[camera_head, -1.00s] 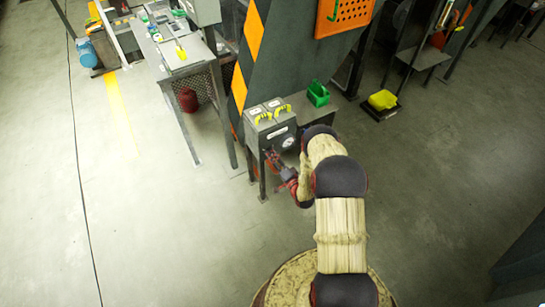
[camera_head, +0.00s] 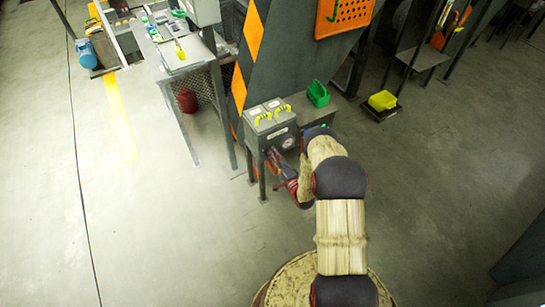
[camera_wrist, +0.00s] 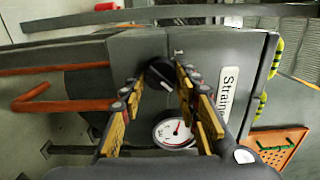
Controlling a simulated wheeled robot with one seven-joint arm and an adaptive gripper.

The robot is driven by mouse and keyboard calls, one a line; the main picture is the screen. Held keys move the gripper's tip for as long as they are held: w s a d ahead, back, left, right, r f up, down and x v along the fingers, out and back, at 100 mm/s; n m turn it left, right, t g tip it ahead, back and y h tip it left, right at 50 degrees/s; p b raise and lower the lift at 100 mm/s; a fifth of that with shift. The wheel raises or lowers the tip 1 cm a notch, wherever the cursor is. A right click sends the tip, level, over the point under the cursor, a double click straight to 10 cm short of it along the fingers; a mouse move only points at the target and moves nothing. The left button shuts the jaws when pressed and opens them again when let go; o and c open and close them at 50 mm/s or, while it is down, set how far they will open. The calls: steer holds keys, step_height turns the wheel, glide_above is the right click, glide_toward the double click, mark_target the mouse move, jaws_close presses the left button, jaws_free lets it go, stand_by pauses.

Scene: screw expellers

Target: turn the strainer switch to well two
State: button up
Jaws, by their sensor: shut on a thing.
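The strainer switch is a black round knob (camera_wrist: 160,74) with a pale mark, on the grey control box (camera_head: 262,140). In the wrist view the box face (camera_wrist: 140,50) carries a white label (camera_wrist: 227,95) reading "Strain…", the rest cut off. My gripper (camera_wrist: 158,80) has its two yellow-and-black fingers on either side of the knob and is shut on it. In the head view my gripper (camera_head: 278,160) is at the front of the box, and the knob is hidden there. I cannot read any well marks by the knob.
A round white gauge (camera_wrist: 173,132) sits close beside my fingers on the box face. Yellow handles (camera_head: 262,117) are on top of the box. A green bin (camera_head: 318,94) stands behind on a bench. The floor to the left is open.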

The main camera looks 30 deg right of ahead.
steer(key=o, duration=1.1)
steer(key=s, duration=1.2)
steer(key=shift+d, duration=0.2)
